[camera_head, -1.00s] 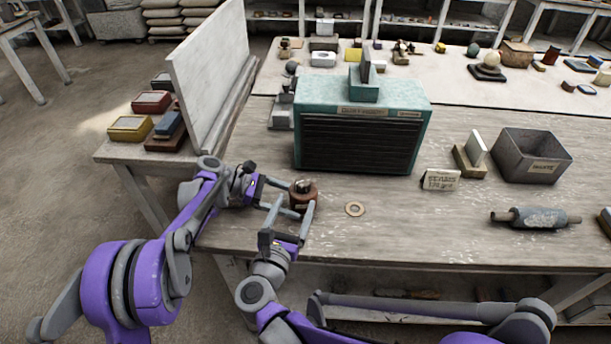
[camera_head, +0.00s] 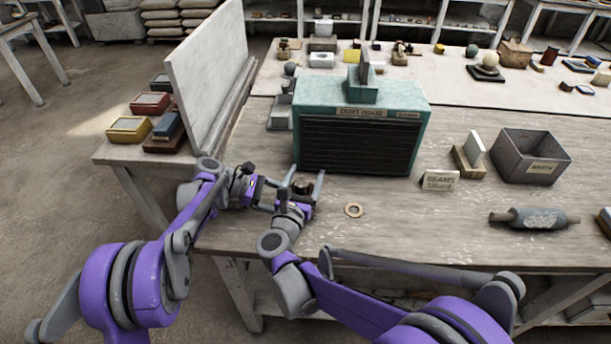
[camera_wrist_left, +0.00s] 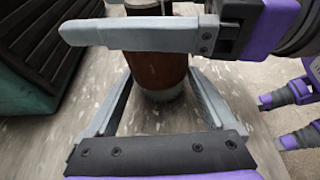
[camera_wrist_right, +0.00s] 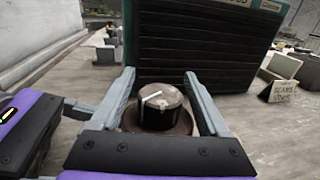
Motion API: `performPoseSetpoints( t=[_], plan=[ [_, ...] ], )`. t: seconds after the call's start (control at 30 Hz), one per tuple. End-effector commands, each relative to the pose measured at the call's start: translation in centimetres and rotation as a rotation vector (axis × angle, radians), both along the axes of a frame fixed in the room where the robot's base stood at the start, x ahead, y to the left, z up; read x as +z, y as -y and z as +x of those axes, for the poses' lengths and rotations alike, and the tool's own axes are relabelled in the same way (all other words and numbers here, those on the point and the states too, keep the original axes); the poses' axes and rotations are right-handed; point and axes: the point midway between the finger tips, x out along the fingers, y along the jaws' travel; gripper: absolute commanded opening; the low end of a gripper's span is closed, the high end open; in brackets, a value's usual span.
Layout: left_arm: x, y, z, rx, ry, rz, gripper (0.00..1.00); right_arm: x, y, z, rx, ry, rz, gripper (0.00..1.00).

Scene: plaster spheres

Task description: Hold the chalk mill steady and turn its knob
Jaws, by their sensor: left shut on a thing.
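The chalk mill (camera_head: 303,187) stands upright near the bench's front edge: a brown round body (camera_wrist_left: 160,70) topped by a dark, glossy knob (camera_wrist_right: 162,108) with a pale mark on top. My left gripper (camera_wrist_left: 160,78) is shut on the body, one finger on each side. My right gripper (camera_wrist_right: 160,74) is open, with a finger on either side of the knob and a small gap showing at each side. In the left wrist view, one right finger (camera_wrist_left: 140,35) crosses in front of the mill's upper part and hides it. In the head view the grippers partly cover the mill.
A teal dust hood (camera_head: 360,130) with a dark slatted front stands just behind the mill. A flat ring (camera_head: 354,210) lies to its right. A small card (camera_head: 440,180), a grey bin (camera_head: 535,158) and a roller (camera_head: 535,218) are further right. A white upright board (camera_head: 212,75) stands left.

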Motion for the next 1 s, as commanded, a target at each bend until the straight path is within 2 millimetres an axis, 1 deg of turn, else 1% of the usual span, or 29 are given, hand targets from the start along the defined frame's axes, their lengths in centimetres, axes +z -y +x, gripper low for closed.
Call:
performPoseSetpoints(
  t=[0.03, 0.07, 0.1, 0.27, 0.4, 0.43, 0.57, 0.67, 1.0],
  plan=[
    [0.04, 0.01, 0.00, 0.000, 0.000, -0.001, 0.40, 0.00, -0.01, -0.02, 0.000, 0.000, 0.000, 0.69],
    [0.04, 0.02, 0.00, 0.000, 0.000, -0.001, 0.40, 0.00, -0.01, -0.02, 0.000, 0.000, 0.000, 0.63],
    [0.04, 0.01, 0.00, 0.000, 0.000, -0.001, 0.40, 0.00, -0.01, -0.02, 0.000, 0.000, 0.000, 0.56],
    [0.04, 0.01, 0.00, 0.000, 0.000, -0.001, 0.40, 0.00, -0.02, -0.03, 0.000, 0.000, 0.000, 0.27],
    [0.04, 0.01, 0.00, 0.000, 0.000, -0.001, 0.40, 0.00, -0.02, -0.04, 0.000, 0.000, 0.000, 0.02],
    [0.04, 0.01, 0.01, 0.000, 0.000, -0.001, 0.40, 0.00, -0.02, -0.04, 0.000, 0.000, 0.000, 0.00],
    [0.04, 0.01, 0.01, 0.000, 0.000, -0.001, 0.40, 0.01, -0.01, -0.02, -0.011, 0.000, 0.000, 0.00],
    [0.03, 0.00, 0.01, 0.000, 0.000, -0.001, 0.40, -0.02, -0.01, 0.02, -0.059, 0.002, 0.001, 0.00],
    [0.03, 0.01, -0.01, -0.001, 0.000, -0.001, 0.40, 0.01, 0.86, -0.30, -0.355, 0.001, -0.010, 0.00]
  ],
)
